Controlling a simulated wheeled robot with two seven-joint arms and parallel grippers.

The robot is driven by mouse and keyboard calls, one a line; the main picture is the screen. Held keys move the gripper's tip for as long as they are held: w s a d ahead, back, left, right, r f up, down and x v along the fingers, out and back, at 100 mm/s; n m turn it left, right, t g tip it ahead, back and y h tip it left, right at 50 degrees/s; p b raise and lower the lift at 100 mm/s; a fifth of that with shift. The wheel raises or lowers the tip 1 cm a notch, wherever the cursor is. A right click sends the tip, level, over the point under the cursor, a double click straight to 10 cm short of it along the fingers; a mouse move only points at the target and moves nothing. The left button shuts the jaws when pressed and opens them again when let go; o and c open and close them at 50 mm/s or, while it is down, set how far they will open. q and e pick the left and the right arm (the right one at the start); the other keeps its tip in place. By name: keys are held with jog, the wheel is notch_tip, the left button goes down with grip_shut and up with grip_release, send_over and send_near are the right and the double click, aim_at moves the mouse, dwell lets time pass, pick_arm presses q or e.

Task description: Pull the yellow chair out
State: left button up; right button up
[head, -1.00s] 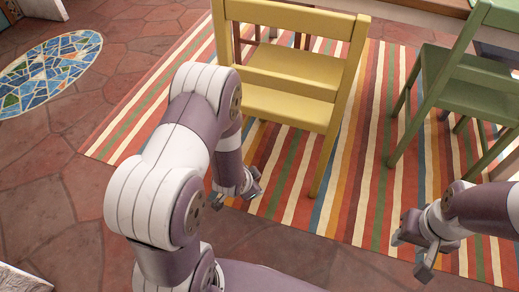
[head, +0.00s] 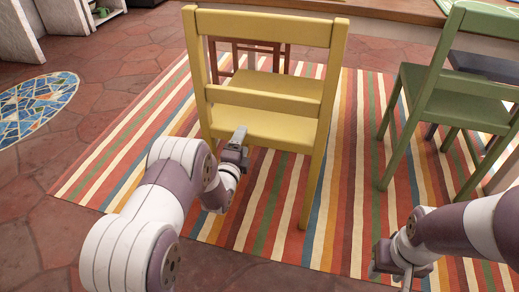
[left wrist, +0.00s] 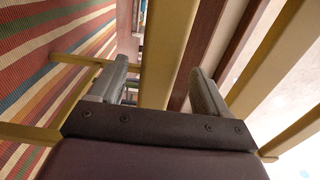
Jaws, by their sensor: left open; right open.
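The yellow chair (head: 268,123) stands upright on the striped rug, its back facing me. My left gripper (head: 238,134) is raised in front of the chair's lower back, left of its middle. In the left wrist view, the open left gripper (left wrist: 158,88) has a yellow bar of the chair (left wrist: 164,55) between its two fingers, with gaps on both sides. I cannot tell how deep the bar sits between them. My right gripper (head: 392,272) is open and empty, low over the rug at the lower right, apart from the chair.
A green chair (head: 462,95) stands to the right on the striped rug (head: 345,165). A reddish-brown chair (head: 243,46) shows behind the yellow one. A blue mosaic oval (head: 38,104) lies on the tile floor at left. The rug between the two nearer chairs is clear.

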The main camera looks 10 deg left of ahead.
pick_arm(q)
jog(key=w, duration=0.1)
jog(key=w+b, duration=0.1)
jog(key=w, duration=0.1)
jog(key=shift+f, duration=0.2)
jog(key=shift+w+r, duration=0.2)
jog(key=shift+w, duration=0.1)
pick_arm(e)
jog(key=shift+f, duration=0.8)
pick_arm(q)
jog(key=shift+c, duration=0.3)
